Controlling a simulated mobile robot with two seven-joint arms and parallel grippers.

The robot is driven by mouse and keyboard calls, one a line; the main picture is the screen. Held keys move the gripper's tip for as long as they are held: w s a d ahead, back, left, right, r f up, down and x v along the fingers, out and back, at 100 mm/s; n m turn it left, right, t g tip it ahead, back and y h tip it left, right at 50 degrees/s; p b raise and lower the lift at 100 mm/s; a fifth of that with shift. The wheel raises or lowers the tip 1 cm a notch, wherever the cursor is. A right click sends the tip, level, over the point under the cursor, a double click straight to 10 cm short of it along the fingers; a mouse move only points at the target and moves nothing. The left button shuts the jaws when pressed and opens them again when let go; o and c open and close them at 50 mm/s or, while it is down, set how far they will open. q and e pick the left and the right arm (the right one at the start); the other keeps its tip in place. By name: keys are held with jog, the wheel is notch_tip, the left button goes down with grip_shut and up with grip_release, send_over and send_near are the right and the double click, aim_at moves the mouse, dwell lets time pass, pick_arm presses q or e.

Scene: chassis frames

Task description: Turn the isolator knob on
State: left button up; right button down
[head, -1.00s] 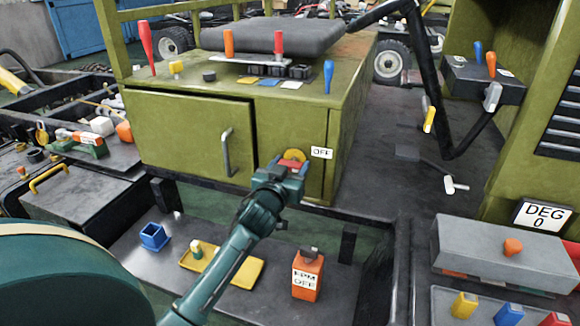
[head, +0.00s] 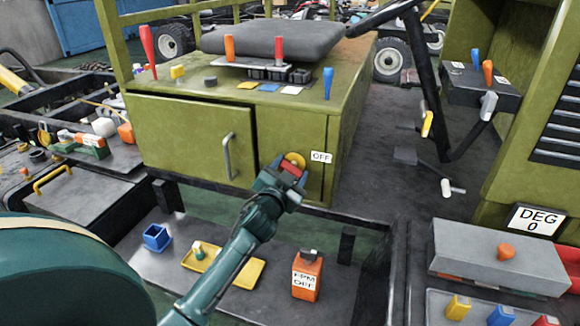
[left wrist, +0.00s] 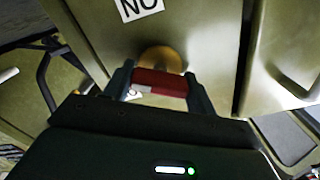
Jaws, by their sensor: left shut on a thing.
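The isolator knob has a red handle (head: 291,168) in front of a round yellow plate (head: 296,158) on the green cabinet's front. My left gripper (head: 288,174) is shut on the red handle, which tilts down to the right. In the left wrist view the red handle (left wrist: 160,83) lies between the two fingers, with the yellow plate (left wrist: 160,59) behind it. A white label (head: 321,157) beside the knob reads OFF in the head view. My right gripper is out of view.
The cabinet door handle (head: 228,157) is left of the knob. Below are a blue bin (head: 156,237), a yellow tray (head: 243,274) and an orange box marked FPM OFF (head: 307,278). A steering column and pedals stand to the right.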

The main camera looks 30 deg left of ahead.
pick_arm(q)
jog(key=m+p, duration=0.1)
jog(key=m, duration=0.5)
jog(key=shift+p, duration=0.35)
jog(key=m+p, duration=0.1)
jog(key=m, duration=0.5)
dwell(0.4)
jog(key=o, duration=1)
jog(key=b+v, duration=0.1)
jog(key=v, duration=1.2)
jog(key=shift+s, duration=0.15)
